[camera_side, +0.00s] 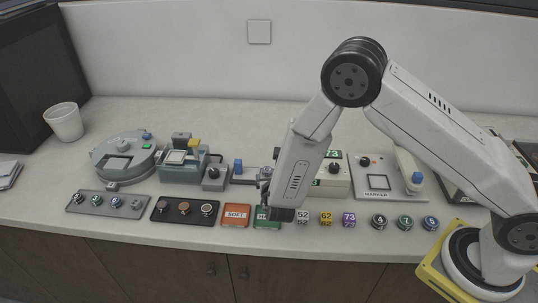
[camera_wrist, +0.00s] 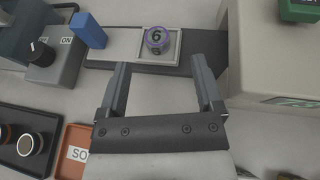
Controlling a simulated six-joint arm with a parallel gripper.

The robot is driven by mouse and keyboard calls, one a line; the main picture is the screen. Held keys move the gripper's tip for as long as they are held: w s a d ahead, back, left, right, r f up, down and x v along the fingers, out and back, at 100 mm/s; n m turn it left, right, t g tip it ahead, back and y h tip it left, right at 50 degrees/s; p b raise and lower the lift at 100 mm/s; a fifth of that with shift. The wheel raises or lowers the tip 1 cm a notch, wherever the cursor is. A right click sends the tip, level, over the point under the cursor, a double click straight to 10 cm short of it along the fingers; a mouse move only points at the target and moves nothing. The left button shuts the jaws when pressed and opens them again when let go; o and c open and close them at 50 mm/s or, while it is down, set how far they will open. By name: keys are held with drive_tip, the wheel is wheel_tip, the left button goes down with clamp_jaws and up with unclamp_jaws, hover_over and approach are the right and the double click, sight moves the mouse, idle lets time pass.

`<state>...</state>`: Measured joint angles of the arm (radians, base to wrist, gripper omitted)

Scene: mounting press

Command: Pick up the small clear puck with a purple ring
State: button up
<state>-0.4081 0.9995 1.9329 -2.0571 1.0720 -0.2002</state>
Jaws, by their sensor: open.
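The small clear puck with a purple ring (camera_wrist: 157,40) sits upright in a pale square seat (camera_wrist: 175,62) in the wrist view, with a dark 6 on its top. My gripper (camera_wrist: 160,66) is open and empty. Its two fingers are spread wide and point toward the seat, with the puck beyond the fingertips and roughly centred between them. No contact with the puck shows. In the side view my gripper (camera_side: 268,192) hangs over the middle of the bench, and my arm hides most of the area around the seat.
A blue block (camera_wrist: 88,30) and a grey knob box (camera_wrist: 50,60) stand left of the seat. A large beige box (camera_wrist: 270,50) rises close on the right. An orange SOFT tile (camera_side: 236,215) and several other pucks (camera_side: 405,222) line the bench front.

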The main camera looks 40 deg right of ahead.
sight(267, 170)
drive_tip(key=shift+x, duration=2.8)
drive_tip(key=shift+w+a, duration=0.1)
drive_tip(key=shift+a, duration=0.05)
clamp_jaws()
